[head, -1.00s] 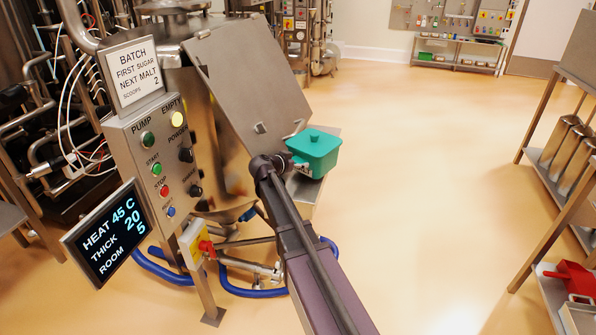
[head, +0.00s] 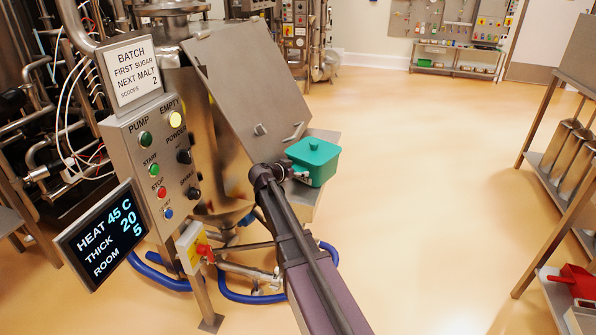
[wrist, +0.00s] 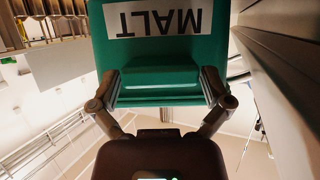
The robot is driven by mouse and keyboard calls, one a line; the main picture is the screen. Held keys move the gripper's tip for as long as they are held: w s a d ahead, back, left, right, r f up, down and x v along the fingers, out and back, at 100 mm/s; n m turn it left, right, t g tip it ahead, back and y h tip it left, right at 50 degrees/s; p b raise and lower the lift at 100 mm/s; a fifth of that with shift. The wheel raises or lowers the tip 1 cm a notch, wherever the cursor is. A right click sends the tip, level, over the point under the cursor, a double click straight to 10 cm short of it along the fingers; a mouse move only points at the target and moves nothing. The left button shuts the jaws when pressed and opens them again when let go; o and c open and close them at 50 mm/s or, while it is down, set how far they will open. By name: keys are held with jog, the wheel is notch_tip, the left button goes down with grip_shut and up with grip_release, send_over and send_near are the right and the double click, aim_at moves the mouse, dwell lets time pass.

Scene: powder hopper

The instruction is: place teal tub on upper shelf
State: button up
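The teal tub (head: 316,164) has a lid with a knob and shows beside the hopper's steel side ledge in the head view. In the wrist view the tub (wrist: 155,55) fills the upper middle, with a white MALT label upside down. My gripper (wrist: 160,88) has a finger at each side of the tub's front handle part and is shut on it. In the head view my gripper (head: 299,172) is at the tub's left side, partly hidden by my arm. I cannot tell whether the tub touches the ledge below it.
The hopper's tilted steel lid (head: 245,75) is close left of the tub. A control panel (head: 155,155) and screen (head: 103,235) stand at left. A steel shelf rack (head: 545,165) at right holds several metal canisters and a red scoop (head: 575,280). The floor between is clear.

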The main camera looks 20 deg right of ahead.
jog(key=shift+r, duration=0.15)
jog(key=shift+s+a+r+p, duration=0.1)
jog(key=shift+s+a+p, duration=0.1)
jog(key=shift+a+p, duration=0.1)
jog(key=p+v, duration=0.4)
jog(key=v, duration=0.7)
jog(key=shift+s, duration=0.1)
dwell(0.4)
jog(key=s+a+f+n+g+y, duration=0.1)
jog(key=s+f+n+g+y, duration=0.2)
jog(key=s, duration=0.9)
jog(key=s+a+f+n+g+y, duration=0.1)
jog(key=s+f+n+g+y, duration=0.3)
jog(key=s+f+n+y, duration=0.4)
jog(key=s, duration=0.4)
jog(key=shift+a+f, duration=0.3)
